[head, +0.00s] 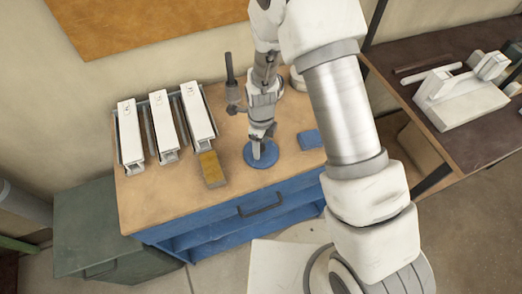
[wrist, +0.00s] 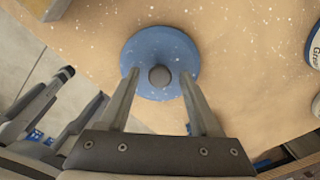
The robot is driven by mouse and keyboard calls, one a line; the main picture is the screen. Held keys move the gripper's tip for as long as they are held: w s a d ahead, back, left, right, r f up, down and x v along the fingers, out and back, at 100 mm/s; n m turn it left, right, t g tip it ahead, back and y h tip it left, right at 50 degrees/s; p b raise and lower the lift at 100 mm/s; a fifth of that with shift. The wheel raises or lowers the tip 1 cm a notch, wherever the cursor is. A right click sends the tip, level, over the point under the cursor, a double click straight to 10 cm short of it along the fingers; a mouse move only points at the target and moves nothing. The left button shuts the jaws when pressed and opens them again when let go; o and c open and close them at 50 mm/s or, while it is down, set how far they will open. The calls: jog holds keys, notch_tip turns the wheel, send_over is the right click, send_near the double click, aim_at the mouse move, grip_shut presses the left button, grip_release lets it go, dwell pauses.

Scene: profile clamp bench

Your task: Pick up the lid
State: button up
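The lid (head: 262,162) is a round blue disc lying flat on the wooden bench top (head: 150,205), near the front edge. In the wrist view the lid (wrist: 160,42) shows a dark round knob (wrist: 159,76) at its middle. My gripper (head: 262,146) points down over the lid. In the wrist view my gripper (wrist: 160,73) is open, with one finger on each side of the knob and a gap on both sides. I cannot tell how far the fingertips are above the disc.
A dark upright tool (head: 230,75) stands behind my gripper. A small blue block (head: 311,139) lies to the right. Bare wood surrounds the lid.

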grip_shut()
jog(key=shift+r, duration=0.1)
